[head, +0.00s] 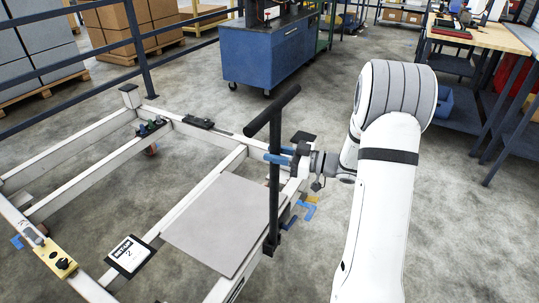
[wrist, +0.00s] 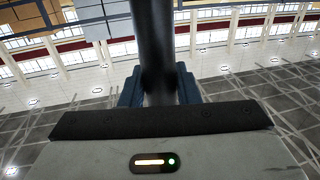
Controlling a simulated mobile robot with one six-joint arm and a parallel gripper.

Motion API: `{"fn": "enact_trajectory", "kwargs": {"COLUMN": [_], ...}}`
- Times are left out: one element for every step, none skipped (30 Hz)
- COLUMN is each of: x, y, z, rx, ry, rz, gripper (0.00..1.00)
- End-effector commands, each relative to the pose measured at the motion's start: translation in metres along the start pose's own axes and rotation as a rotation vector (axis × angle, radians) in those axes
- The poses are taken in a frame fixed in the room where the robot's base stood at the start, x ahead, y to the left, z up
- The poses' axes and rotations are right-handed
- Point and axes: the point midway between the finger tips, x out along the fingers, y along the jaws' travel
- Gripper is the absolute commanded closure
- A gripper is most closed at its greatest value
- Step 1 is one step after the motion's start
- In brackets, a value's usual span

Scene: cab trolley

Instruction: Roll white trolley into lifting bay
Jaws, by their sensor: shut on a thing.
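The white trolley (head: 85,178) is a low frame of white beams filling the left half of the head view. A grey panel (head: 215,222) lies on its right part. A dark T-shaped handle (head: 274,180) stands upright at its right side. My gripper (head: 279,159) has its blue fingers closed around the handle's post, below the crossbar. In the wrist view the dark post (wrist: 156,45) rises between the two blue fingers of my gripper (wrist: 159,88). No area is clearly recognisable as the lifting bay.
Blue tape (head: 307,209) marks the floor beside the handle. A dark railing (head: 140,50) runs behind the trolley. A blue cabinet (head: 262,58) stands at the back and a workbench (head: 480,38) at the right. Floor between them is clear.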

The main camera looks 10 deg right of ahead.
Motion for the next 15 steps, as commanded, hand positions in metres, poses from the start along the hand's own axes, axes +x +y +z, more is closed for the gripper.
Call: {"fn": "enact_trajectory", "kwargs": {"x": [0.0029,0.0042,0.0057,0.0066,0.0074,0.0082,0.0087,0.0091,0.0095,0.0098,0.0099,0.0101,0.0102,0.0103,0.0104], "y": [-0.0015,-0.0023,-0.0033,-0.0040,-0.0045,-0.0050,-0.0053,-0.0056,-0.0059,-0.0060,-0.0061,-0.0063,-0.0064,-0.0064,-0.0065], "z": [-0.0011,-0.0012,-0.0012,-0.0012,-0.0011,-0.0010,-0.0009,-0.0009,-0.0008,-0.0007,-0.0007,-0.0006,-0.0006,-0.0005,-0.0005], "rx": [-0.001,-0.001,-0.001,-0.001,-0.001,-0.001,-0.001,-0.001,-0.001,0.000,0.000,0.000,0.000,0.000,0.000], "ry": [0.003,0.003,0.003,0.003,0.003,0.003,0.003,0.003,0.002,0.002,0.002,0.002,0.002,0.002,0.002], "rz": [-0.006,-0.009,-0.012,-0.015,-0.017,-0.019,-0.020,-0.021,-0.022,-0.022,-0.023,-0.023,-0.023,-0.024,-0.024], "gripper": [1.00,1.00,1.00,0.70,0.68,0.65,0.62,0.60,0.56,0.54,0.52,0.48,0.46,0.46,0.46]}}
